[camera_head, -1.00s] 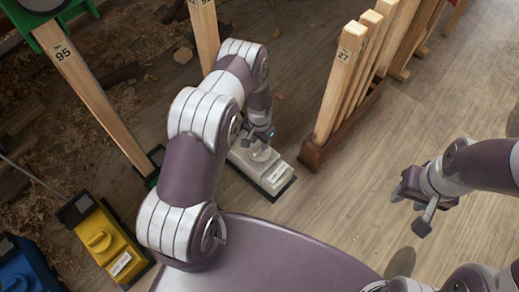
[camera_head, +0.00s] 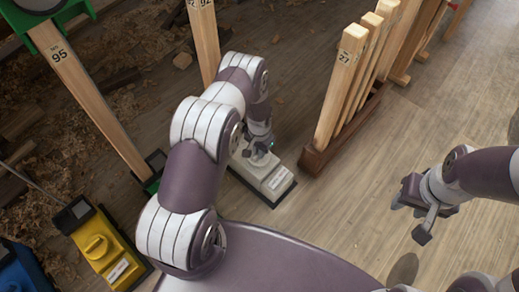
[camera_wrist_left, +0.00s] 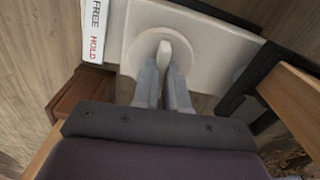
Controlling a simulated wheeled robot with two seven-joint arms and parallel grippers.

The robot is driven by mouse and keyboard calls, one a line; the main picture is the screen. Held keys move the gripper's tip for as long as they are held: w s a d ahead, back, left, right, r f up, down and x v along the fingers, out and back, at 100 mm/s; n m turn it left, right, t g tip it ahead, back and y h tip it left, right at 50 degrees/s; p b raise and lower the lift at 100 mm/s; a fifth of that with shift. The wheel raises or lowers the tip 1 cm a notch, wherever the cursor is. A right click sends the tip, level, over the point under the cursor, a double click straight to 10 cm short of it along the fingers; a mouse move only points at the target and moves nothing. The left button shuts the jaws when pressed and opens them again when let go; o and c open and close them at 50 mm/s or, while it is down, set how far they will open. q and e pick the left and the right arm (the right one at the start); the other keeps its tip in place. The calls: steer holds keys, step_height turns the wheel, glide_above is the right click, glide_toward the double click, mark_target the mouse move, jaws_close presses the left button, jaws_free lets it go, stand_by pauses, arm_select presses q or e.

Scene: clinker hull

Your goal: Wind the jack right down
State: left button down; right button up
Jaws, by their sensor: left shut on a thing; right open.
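A cream box (camera_head: 270,178) with a white label stands on the floor in the middle of the head view. In the left wrist view its pale face (camera_wrist_left: 215,45) carries a round dial with an upright fin-shaped knob (camera_wrist_left: 164,55). A label strip (camera_wrist_left: 93,30) beside it reads FREE and, in red, HOLD. My left gripper (camera_head: 260,150) is at this knob; in the left wrist view its two fingers (camera_wrist_left: 163,88) are closed on the fin. My right gripper (camera_head: 421,212) is open and empty over bare floor at the right. I cannot tell which part is the jack.
A yellow box (camera_head: 106,255) with a knob and a blue box (camera_head: 22,275) stand lower left. Wooden posts marked 95 (camera_head: 95,100) and 92 (camera_head: 203,35) rise behind. A wooden rack (camera_head: 317,158) with a post marked 27 (camera_head: 340,85) stands close right of the cream box.

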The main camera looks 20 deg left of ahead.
arm_select(q)
steer(key=n+p, duration=0.1)
steer(key=n, duration=0.1)
steer(key=shift+r+n, duration=0.1)
steer(key=shift+n, duration=0.2)
steer(key=n, duration=0.2)
steer(key=shift+n+p, duration=0.35)
steer(key=shift+n, duration=0.05)
steer(key=n+p, duration=0.1)
steer(key=n, duration=0.4)
steer(key=shift+n, duration=0.4)
steer(key=c, duration=1.2)
jaws_free()
steer(key=shift+o, duration=0.2)
